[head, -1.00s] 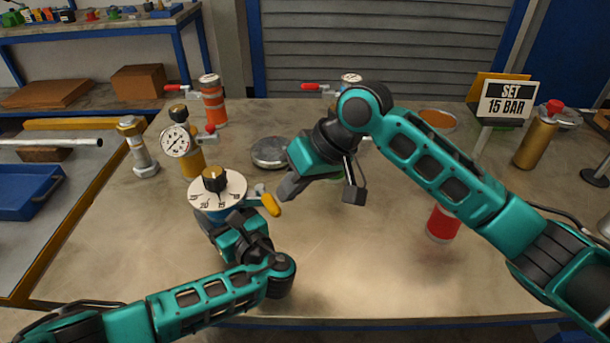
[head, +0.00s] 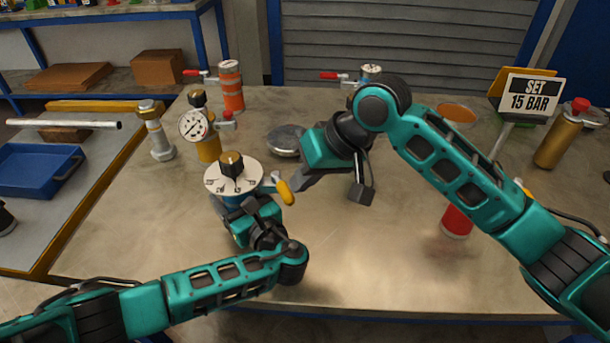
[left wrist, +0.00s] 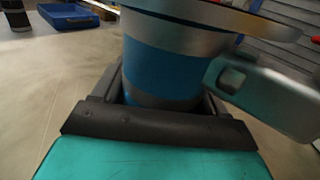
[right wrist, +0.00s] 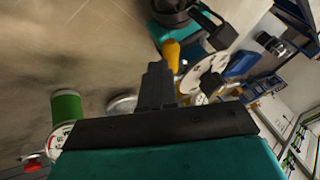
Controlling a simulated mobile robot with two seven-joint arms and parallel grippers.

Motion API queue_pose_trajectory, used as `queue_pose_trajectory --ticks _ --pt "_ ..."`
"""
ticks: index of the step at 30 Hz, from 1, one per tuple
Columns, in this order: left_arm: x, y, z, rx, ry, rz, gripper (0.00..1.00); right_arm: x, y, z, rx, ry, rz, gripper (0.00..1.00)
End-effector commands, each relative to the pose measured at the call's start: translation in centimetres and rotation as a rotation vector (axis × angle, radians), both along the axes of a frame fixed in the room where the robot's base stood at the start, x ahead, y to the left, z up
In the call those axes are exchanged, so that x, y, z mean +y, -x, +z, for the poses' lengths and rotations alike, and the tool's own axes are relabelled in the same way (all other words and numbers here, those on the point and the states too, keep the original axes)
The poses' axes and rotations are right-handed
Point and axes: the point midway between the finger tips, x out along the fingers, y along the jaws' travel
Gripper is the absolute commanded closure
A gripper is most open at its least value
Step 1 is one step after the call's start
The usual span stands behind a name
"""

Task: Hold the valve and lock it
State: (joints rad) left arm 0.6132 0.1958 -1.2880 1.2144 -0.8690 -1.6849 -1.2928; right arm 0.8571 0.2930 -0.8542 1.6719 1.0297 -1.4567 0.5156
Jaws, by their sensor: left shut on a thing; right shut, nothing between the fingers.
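The valve has a blue and silver body (left wrist: 165,60), a white numbered dial (head: 222,180) with a black knob (head: 232,164) on top, and a lever with a yellow grip (head: 286,191) pointing right. It stands upright on the table. My left gripper (head: 230,208) is shut around its body; the fingers show on both sides of the blue band in the left wrist view. My right gripper (head: 300,186) is shut and empty, apart from the lever, a little above and right of the yellow grip. In the right wrist view its closed fingers (right wrist: 157,85) show near the yellow grip.
A sign reading SET 15 BAR (head: 529,93) stands at the right. A gauge vessel (head: 196,125), an orange vessel (head: 231,88) and a grey disc (head: 287,140) stand behind the valve. A red cylinder (head: 457,220) is under my right arm. The front middle table is clear.

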Motion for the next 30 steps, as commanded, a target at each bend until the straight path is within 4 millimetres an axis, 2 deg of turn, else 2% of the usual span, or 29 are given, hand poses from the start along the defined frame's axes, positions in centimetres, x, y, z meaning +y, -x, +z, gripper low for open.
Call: queue_pose_trajectory --ticks 12,30 --pt "0.0 0.0 0.0 0.0 0.0 0.0 0.9 1.1 1.1 0.0 0.0 -0.005 -0.151 1.0" --pt "0.0 0.0 0.0 0.001 0.001 0.0 0.9 2.1 1.9 0.0 0.001 -0.003 -0.153 1.0"
